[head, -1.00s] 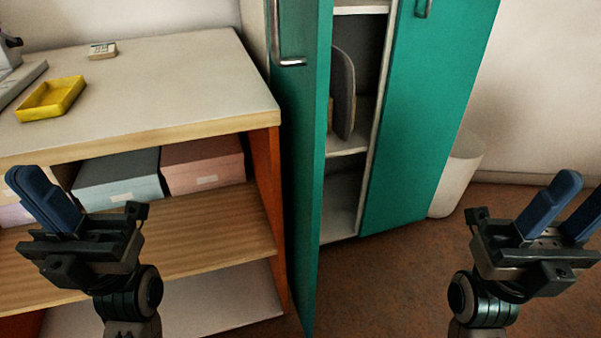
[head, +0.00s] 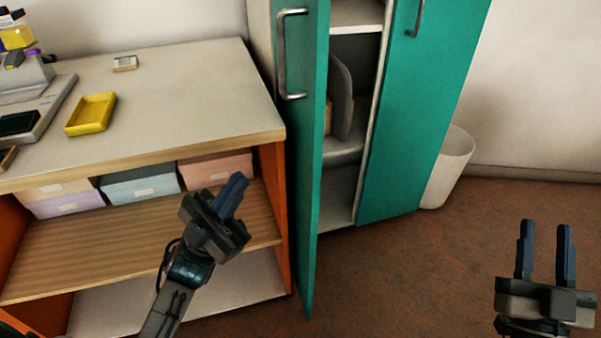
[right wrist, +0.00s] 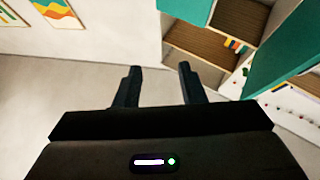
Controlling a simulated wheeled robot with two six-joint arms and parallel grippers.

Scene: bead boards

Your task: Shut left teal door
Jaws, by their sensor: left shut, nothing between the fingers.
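The left teal door (head: 306,150) stands open, swung out toward me, so I see it nearly edge-on. Its metal bar handle (head: 281,55) is on the face turned to the left. The right teal door (head: 415,130) is shut against the cabinet. My left gripper (head: 232,195) is shut and empty, left of the open door and apart from it, in front of the wooden shelf. My right gripper (head: 545,245) is open and empty over the floor at the lower right. Its two fingers also show in the right wrist view (right wrist: 158,88), with nothing between them.
A bench (head: 180,90) with a yellow tray (head: 91,114) on top stands left of the door. Boxes (head: 140,186) sit on its shelf. Shelves (head: 343,150) show inside the cabinet. A white bin (head: 448,170) stands to the right. The brown floor (head: 420,270) ahead is clear.

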